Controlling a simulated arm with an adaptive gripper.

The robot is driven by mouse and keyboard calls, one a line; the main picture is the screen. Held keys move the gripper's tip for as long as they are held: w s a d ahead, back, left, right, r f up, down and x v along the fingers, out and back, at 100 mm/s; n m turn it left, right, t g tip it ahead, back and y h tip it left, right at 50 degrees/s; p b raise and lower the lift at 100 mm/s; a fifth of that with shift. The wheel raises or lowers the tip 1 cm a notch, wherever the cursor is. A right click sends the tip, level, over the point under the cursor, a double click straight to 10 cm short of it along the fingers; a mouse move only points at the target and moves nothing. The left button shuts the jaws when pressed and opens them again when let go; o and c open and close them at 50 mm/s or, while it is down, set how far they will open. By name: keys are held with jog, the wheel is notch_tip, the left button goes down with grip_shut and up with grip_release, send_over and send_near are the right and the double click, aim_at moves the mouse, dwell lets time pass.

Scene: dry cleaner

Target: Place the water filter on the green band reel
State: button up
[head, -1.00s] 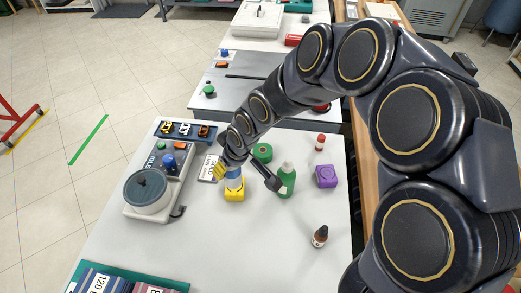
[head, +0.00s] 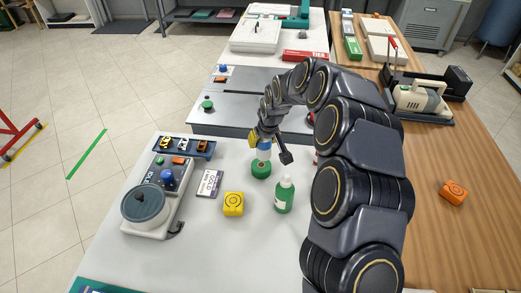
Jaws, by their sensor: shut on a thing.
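The water filter (head: 264,152), a small white and blue cylinder, is upright in my gripper (head: 263,141). My gripper is shut on its upper part and hides some of it. The filter's lower end is at the top of the green band reel (head: 261,171), a short green cylinder on the white table. The filter overlaps the reel's top in the picture; I cannot tell whether they touch.
A yellow block (head: 233,204) and a green bottle (head: 284,195) stand in front of the reel. A labelled box (head: 209,183) lies to its left, beside a grey machine (head: 146,208).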

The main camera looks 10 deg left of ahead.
jog(key=w+f, duration=0.1)
jog(key=w+a+f, duration=0.1)
jog(key=f, duration=0.1)
jog(key=w+f, duration=0.1)
jog(key=f, duration=0.1)
jog(key=shift+w+a, duration=0.15)
jog(key=shift+w, duration=0.25)
jog(key=shift+f, duration=1.45)
jog(key=shift+f, duration=0.1)
jog(key=o, duration=1)
jog(key=shift+o, duration=0.2)
